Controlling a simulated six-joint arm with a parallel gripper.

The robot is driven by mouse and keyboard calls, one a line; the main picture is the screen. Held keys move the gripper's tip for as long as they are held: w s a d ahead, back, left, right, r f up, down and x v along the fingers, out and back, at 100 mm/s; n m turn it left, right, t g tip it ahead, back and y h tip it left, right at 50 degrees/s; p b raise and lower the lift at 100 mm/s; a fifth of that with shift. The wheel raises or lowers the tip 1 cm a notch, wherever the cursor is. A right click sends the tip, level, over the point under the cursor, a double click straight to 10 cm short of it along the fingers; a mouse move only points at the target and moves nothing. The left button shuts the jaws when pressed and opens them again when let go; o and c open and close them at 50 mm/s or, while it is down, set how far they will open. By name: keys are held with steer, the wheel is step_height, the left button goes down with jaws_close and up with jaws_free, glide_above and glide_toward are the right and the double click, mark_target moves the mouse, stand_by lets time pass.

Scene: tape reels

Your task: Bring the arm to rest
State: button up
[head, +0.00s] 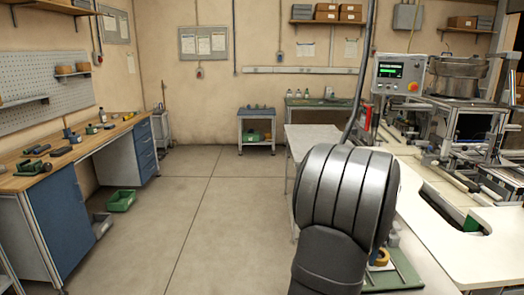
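A dark grey, ribbed part of my arm (346,195) fills the lower middle of the head view, standing in front of the bench on the right. A cable runs up from behind it. My gripper is not in view. A small yellow ring-shaped thing (381,258), perhaps a tape reel, shows just right of my arm, on a green board or tray (405,272). My arm hides part of both.
The white bench (460,245) on the right has a cut-out and carries machinery with a control box (399,74). A workbench with tools (75,148) stands left. A green bin (121,200) is on the floor. The middle floor is clear.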

steer(key=shift+f, duration=0.85)
step_height(320, 180, up, 17)
step_height(320, 180, down, 17)
steer(key=shift+f, duration=0.1)
steer(key=m, duration=0.8)
steer(key=shift+m, duration=0.4)
steer(key=m, duration=0.4)
steer(key=shift+m, duration=2)
